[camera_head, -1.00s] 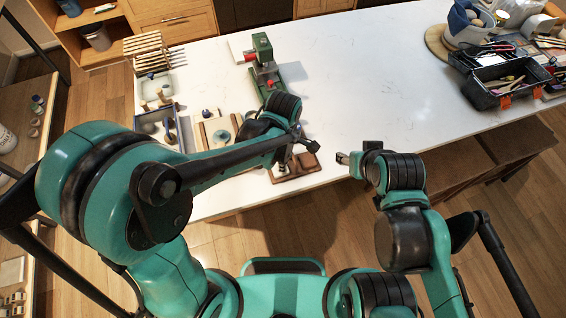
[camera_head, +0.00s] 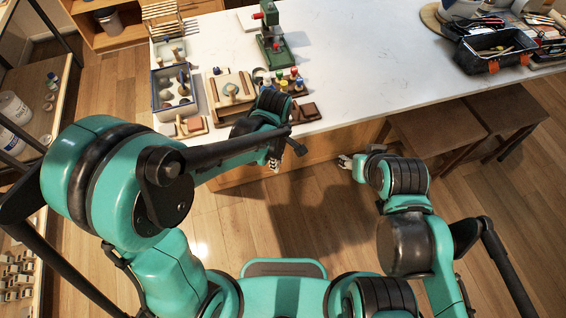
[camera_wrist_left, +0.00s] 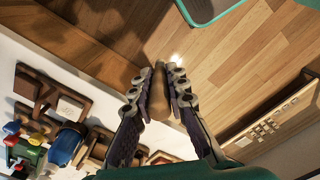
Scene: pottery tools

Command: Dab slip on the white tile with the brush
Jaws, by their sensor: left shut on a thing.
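My left gripper (camera_head: 275,163) is past the counter's front edge, over the floor. In the left wrist view its fingers (camera_wrist_left: 162,82) are shut on a brown, rounded, handle-like thing (camera_wrist_left: 159,106). Its far end is hidden, so I cannot tell whether it is the brush. A pale flat piece (camera_head: 248,18) lies left of the green machine at the back; I cannot tell whether it is the white tile. I cannot make out a slip container. My right gripper (camera_head: 345,161) is over the floor to the right; its fingers are too small to read.
The white counter (camera_head: 370,65) has a clear middle. A green machine (camera_head: 272,42), a blue-edged tray (camera_head: 174,90), a wooden board (camera_head: 231,92) and coloured-top bottles (camera_head: 291,82) stand on its left part. A black toolbox (camera_head: 492,50) is at right. Stools (camera_head: 433,130) stand below.

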